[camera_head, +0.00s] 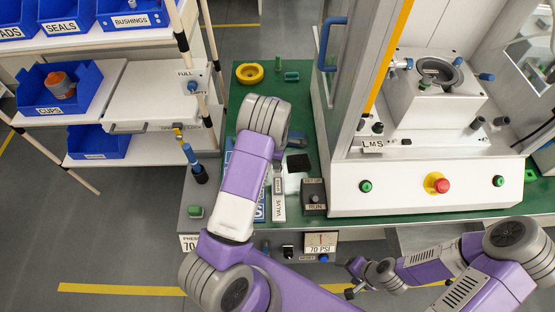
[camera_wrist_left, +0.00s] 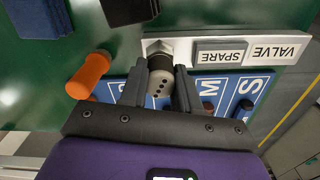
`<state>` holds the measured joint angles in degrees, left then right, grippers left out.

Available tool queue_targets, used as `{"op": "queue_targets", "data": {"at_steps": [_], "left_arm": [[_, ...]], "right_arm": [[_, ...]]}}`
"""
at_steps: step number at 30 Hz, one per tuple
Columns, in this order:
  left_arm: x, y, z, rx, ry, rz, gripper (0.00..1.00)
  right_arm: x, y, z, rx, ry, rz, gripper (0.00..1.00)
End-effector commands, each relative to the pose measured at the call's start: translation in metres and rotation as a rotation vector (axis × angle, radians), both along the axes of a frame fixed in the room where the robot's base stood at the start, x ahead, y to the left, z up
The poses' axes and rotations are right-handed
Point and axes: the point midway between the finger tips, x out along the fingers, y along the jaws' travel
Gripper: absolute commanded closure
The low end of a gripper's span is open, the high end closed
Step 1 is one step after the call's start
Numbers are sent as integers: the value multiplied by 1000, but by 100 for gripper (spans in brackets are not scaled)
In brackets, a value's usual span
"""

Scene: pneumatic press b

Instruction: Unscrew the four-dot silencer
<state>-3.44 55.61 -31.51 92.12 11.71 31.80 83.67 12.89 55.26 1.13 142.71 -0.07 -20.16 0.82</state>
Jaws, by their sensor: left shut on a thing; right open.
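In the left wrist view the silencer (camera_wrist_left: 160,84) is a short grey cylinder with several dark dots on its side and a dark collar. It sits at a metal hex fitting on the end of the valve plate (camera_wrist_left: 185,45). My left gripper (camera_wrist_left: 160,97) is shut on it, one finger on each side. In the head view my left arm hides the silencer and that gripper. The valve plate's labelled end (camera_head: 279,205) shows beside the arm. My right gripper (camera_head: 352,280) is open and empty, low in front of the bench.
In the wrist view an orange cylinder (camera_wrist_left: 89,74) stands left of the fingers. A blue board (camera_wrist_left: 240,92) with lettered places lies beside the valve plate. In the head view the grey RUN box (camera_head: 314,197) and the white press base (camera_head: 425,190) stand to the right.

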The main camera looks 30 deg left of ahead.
Motion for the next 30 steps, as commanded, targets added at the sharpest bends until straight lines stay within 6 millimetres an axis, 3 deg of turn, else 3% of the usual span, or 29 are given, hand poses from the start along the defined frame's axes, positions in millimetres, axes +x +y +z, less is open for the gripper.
{"op": "queue_targets", "data": {"at_steps": [6,9,17,18,20,30], "left_arm": [[0,0,0,2,0,383,86],[0,-1,0,0,1,476,86],[0,0,0,-1,1,503,86],[0,0,0,-1,1,503,64],[0,0,0,-1,1,502,55],[0,0,0,-1,0,455,55]], "right_arm": [[0,0,0,0,0,0,24],[0,0,0,0,0,0,24],[0,0,0,0,0,0,24],[0,0,0,0,0,0,24],[0,0,0,0,0,0,24],[0,0,0,0,0,0,24]]}}
